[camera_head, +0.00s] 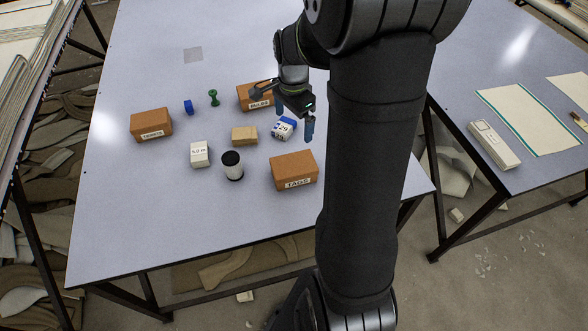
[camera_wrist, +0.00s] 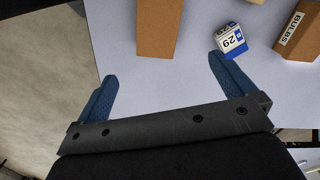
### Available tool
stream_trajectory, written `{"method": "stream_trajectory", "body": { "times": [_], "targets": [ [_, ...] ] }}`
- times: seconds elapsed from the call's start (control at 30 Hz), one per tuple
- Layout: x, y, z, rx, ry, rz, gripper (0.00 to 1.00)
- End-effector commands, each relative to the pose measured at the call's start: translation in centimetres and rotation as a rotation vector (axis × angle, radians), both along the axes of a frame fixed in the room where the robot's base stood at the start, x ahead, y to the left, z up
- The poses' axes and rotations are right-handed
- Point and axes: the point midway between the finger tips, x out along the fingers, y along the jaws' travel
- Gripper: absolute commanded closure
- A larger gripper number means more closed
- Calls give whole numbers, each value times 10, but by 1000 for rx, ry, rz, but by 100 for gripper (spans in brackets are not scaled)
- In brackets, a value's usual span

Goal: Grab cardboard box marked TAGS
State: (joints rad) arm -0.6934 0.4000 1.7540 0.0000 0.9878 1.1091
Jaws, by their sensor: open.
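The brown cardboard box marked TAGS (camera_head: 294,169) sits on the grey table near its front edge, its label facing the front. In the wrist view a brown box (camera_wrist: 157,28) with no readable label stands ahead of my fingers, and seems to be the same one. My gripper (camera_head: 294,115) is above the table, behind the TAGS box, beside the blue and white calendar block. In the wrist view my gripper (camera_wrist: 168,90) has its two blue fingers wide apart with nothing between them.
The calendar block (camera_head: 284,128) and the BULBS box (camera_head: 254,96) are close to my gripper. The table's front left is clear.

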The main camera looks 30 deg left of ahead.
Motion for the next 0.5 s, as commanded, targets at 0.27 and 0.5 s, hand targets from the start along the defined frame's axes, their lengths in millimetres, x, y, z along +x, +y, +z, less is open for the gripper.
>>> {"method": "stream_trajectory", "body": {
  "times": [0.27, 0.5],
  "targets": [
    [-3, -3, -33, -1, 0, -334, 0],
    [-5, -4, -62, -4, 3, -373, 0]
  ]
}}
